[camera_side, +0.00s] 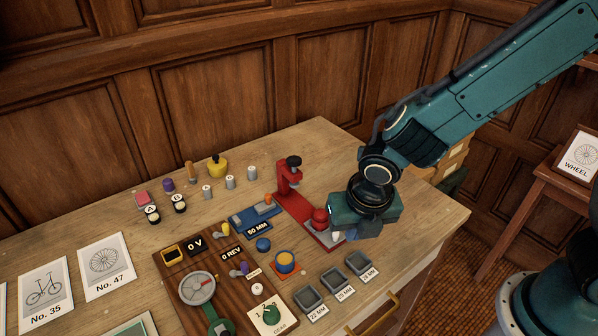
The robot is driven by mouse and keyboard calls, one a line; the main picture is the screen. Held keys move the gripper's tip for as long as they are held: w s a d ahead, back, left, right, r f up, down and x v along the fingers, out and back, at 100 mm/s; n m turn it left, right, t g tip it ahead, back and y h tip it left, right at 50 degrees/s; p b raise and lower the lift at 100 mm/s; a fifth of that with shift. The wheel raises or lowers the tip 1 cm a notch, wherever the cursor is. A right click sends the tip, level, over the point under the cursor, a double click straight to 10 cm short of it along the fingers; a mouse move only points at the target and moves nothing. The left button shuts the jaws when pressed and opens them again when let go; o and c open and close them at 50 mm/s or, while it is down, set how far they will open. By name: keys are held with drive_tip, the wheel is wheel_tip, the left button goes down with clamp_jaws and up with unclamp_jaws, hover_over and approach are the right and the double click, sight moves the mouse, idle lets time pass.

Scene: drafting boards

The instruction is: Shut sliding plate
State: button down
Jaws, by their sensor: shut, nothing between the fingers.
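My gripper (362,218) is low over the right part of the wooden bench, at the right end of a red stand (293,203). It is shut, with nothing seen held; its fingertips are mostly hidden. The red stand has an upright with a black knob and a long flat base. My gripper covers part of this end. I cannot tell whether the pale part is the sliding plate, how far it is open, or whether my gripper touches it.
A dark wooden board (190,290) with dials and knobs is at the front. Three grey trays (333,279) line the front right. Several small weights and bottles stand behind; picture cards (106,266) lie left.

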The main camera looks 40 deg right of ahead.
drive_tip(key=shift+f, duration=0.1)
drive_tip(key=shift+x, duration=4.7)
drive_tip(key=shift+w+d+f, duration=0.15)
drive_tip(key=shift+w+f, duration=0.05)
drive_tip(key=shift+f, duration=0.1)
drive_tip(key=shift+w+d+r, duration=0.1)
drive_tip(key=shift+w+d, duration=0.3)
drive_tip(key=shift+w, duration=0.45)
drive_tip(key=shift+w+d, duration=0.4)
drive_tip(key=shift+w, duration=0.4)
drive_tip(key=w, duration=1.1)
drive_tip(key=shift+w, duration=0.2)
drive_tip(key=shift+w+d, duration=0.1)
drive_tip(key=shift+r, duration=0.1)
